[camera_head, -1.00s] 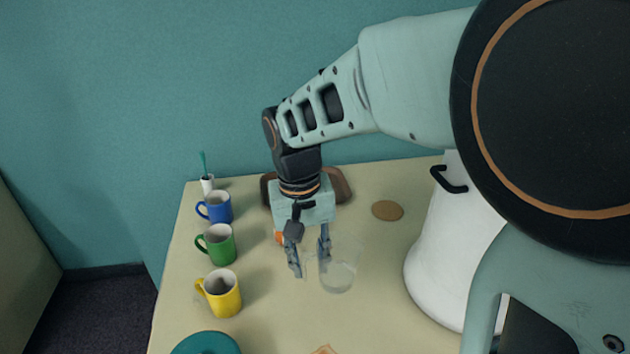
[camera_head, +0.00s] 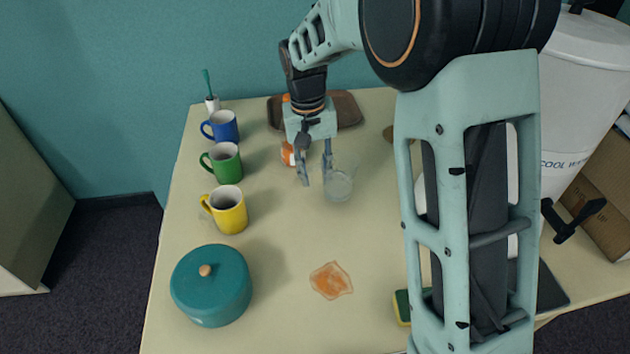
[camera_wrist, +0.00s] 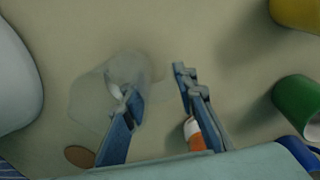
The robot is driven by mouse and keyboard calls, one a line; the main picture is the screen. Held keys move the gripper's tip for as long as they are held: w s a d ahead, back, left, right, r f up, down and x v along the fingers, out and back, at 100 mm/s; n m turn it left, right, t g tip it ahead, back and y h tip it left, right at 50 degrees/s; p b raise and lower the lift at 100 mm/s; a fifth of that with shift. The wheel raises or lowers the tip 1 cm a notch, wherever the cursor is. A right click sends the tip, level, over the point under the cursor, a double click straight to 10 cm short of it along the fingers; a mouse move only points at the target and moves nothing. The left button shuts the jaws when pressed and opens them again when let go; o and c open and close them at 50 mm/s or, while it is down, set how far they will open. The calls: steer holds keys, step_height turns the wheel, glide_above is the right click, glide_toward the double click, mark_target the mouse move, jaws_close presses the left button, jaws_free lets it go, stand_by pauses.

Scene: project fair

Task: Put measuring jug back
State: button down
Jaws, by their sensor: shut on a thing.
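The measuring jug (camera_head: 339,187) is clear and hard to make out against the table. It appears upright, just right of my gripper (camera_head: 315,180). It also shows in the wrist view (camera_wrist: 122,72), by the left finger. My gripper (camera_wrist: 160,86) points down and is shut on the jug, with its fingers a little apart. The see-through part between the fingers is too faint to make out. I cannot tell whether the jug's base touches the table.
Blue (camera_head: 223,127), green (camera_head: 226,163) and yellow (camera_head: 230,211) mugs line the left. A teal lidded pot (camera_head: 211,287), an orange spill (camera_head: 331,281) and a sponge (camera_head: 402,306) are nearer. Behind are a brown tray (camera_head: 348,108), an orange-white bottle (camera_head: 287,154) and a round brown mat (camera_head: 388,133).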

steer(key=shift+f, duration=0.7)
steer(key=shift+f+b, duration=0.2)
steer(key=shift+b, duration=0.1)
steer(key=c, duration=1.5)
jaws_free()
steer(key=shift+c, duration=0.2)
steer(key=shift+r, duration=0.15)
steer(key=r, duration=0.8)
steer(key=a+r, duration=0.1)
steer(key=r, duration=0.3)
steer(key=shift+s+p, duration=0.2)
steer(key=shift+p, duration=0.2)
